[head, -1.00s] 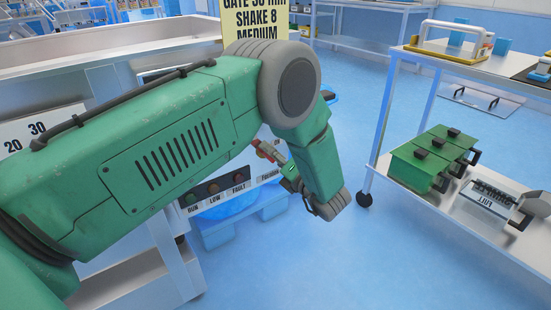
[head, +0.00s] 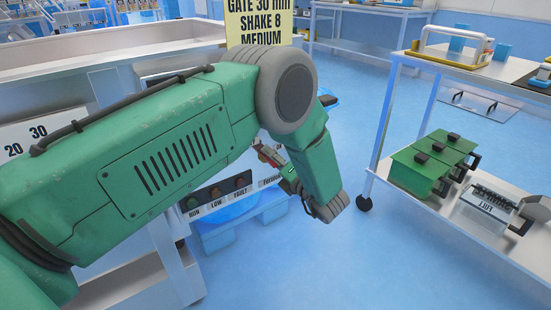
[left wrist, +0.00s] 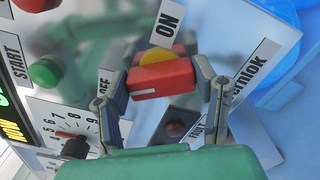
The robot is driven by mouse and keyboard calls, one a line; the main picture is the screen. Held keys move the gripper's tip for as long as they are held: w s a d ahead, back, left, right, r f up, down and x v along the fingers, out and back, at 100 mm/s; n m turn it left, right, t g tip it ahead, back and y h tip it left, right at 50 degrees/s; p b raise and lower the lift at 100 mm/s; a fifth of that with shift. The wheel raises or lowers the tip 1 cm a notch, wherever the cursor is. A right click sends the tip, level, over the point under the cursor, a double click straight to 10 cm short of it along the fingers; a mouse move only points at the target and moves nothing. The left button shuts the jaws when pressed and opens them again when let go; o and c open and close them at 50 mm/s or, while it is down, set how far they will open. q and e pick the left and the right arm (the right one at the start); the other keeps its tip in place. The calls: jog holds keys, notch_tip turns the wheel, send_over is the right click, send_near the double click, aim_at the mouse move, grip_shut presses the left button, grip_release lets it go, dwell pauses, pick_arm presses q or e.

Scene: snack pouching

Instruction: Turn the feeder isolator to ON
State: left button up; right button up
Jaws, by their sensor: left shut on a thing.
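The feeder isolator is a red handle (left wrist: 163,80) on a yellow hub (left wrist: 157,57), on a pale panel in the left wrist view. An ON label (left wrist: 170,22) is above the hub and an OFF label (left wrist: 103,85) is to its left. My left gripper (left wrist: 164,92) is shut on the red handle, one finger at each end; the handle lies nearly level in this view. In the head view the red handle (head: 268,155) shows small beside my left gripper (head: 285,168), partly hidden by my green arm. My right gripper is not in view.
Close by are a green START button (left wrist: 45,71), a numbered dial (left wrist: 72,140) and a FAULT lamp (left wrist: 177,127). A yellow sign (head: 258,22) stands behind my arm. At right, a shelved cart (head: 385,120) holds green boxes (head: 432,165). The blue floor between is clear.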

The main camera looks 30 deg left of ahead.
pick_arm(q)
jog(key=m, duration=0.1)
jog(key=m+p, duration=0.1)
jog(key=m, duration=0.2)
jog(key=shift+s+f+p, duration=0.1)
jog(key=shift+f+p, duration=0.15)
jog(key=shift+p, duration=0.15)
jog(key=m+p, duration=0.1)
jog(key=m, duration=0.3)
jog(key=shift+f+m+p, duration=0.15)
jog(key=shift+m+p, duration=0.15)
jog(key=shift+p, duration=0.05)
jog(key=m+p, duration=0.1)
jog(key=m, duration=0.3)
jog(key=shift+s+f, duration=0.1)
jog(key=shift+f+m+p, duration=0.1)
jog(key=shift+m+p, duration=0.55)
jog(key=shift+m, duration=1.65)
jog(key=o, duration=1.1)
jog(key=shift+o, duration=0.4)
